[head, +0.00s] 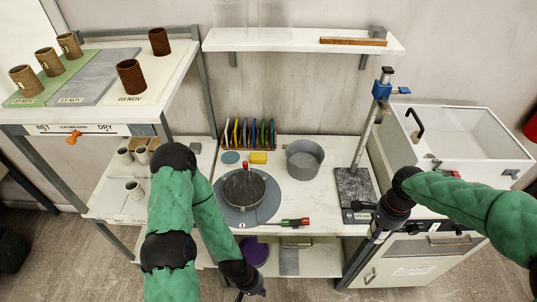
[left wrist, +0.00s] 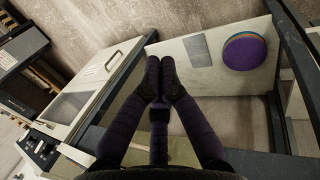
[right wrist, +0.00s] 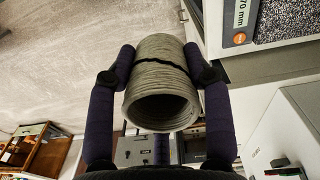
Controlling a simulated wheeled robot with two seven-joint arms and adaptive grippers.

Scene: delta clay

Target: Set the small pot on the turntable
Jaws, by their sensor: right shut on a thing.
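A small grey ridged clay pot (right wrist: 162,105) with a dark jagged line around it sits between the fingers of my right gripper (right wrist: 163,62), its open mouth facing the wrist camera. My right gripper is shut on it. In the head view this gripper (head: 376,234) is at the bench's front right, by the stand's base; the pot is hardly visible there. What looks like the turntable (head: 256,194), a round dark-topped disc with a grey rim, rests on a blue-grey mat, left of this gripper. My left gripper (head: 248,286) is low before the bench, fingers together and empty (left wrist: 160,75).
A red-and-green handled tool (head: 290,222) lies at the front edge. A tall stand (head: 352,190) and glass-topped cabinet (head: 460,140) are at the right.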

